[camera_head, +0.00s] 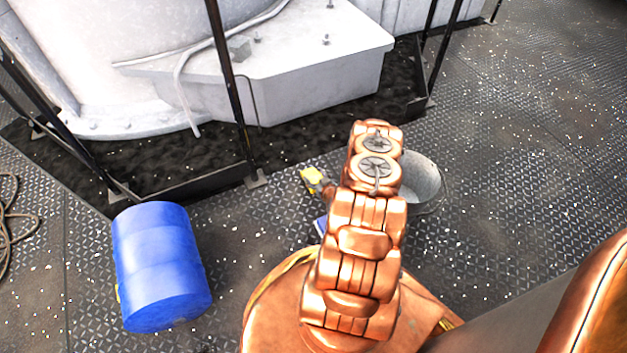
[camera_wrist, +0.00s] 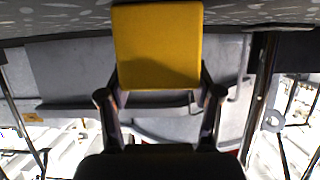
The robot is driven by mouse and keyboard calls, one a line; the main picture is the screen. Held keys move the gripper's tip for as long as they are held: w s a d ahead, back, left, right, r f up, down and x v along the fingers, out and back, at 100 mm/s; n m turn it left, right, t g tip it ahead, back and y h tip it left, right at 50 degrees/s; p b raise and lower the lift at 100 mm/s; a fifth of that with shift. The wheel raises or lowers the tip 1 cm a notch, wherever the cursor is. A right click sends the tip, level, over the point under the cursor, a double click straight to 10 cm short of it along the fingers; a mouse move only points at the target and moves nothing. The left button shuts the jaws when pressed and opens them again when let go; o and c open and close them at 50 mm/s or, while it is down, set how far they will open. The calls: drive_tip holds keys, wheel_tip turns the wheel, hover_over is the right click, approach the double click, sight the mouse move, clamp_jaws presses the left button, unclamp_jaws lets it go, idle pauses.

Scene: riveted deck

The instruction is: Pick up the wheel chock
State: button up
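The wheel chock (camera_wrist: 158,46) shows in the wrist view as a yellow block with a flat face, at upper middle between my fingertips. In the head view the yellow chock (camera_head: 312,179) is small, just left of my arm's far end and partly hidden. My gripper (camera_wrist: 160,78) has one dark finger along each side of the chock, with no gap visible between fingers and block. It looks shut on the chock. The chock is at or close to the deck; I cannot tell whether it touches it.
A blue barrel (camera_head: 160,266) lies at lower left on the riveted deck (camera_head: 510,170). A grey bucket (camera_head: 424,182) stands right of my arm, partly hidden. A white machine base (camera_head: 290,75) with dark railing posts (camera_head: 231,85) fills the back. The right side of the deck is clear.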

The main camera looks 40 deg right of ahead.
drive_tip(key=c, duration=0.7)
drive_tip(key=shift+c, duration=0.2)
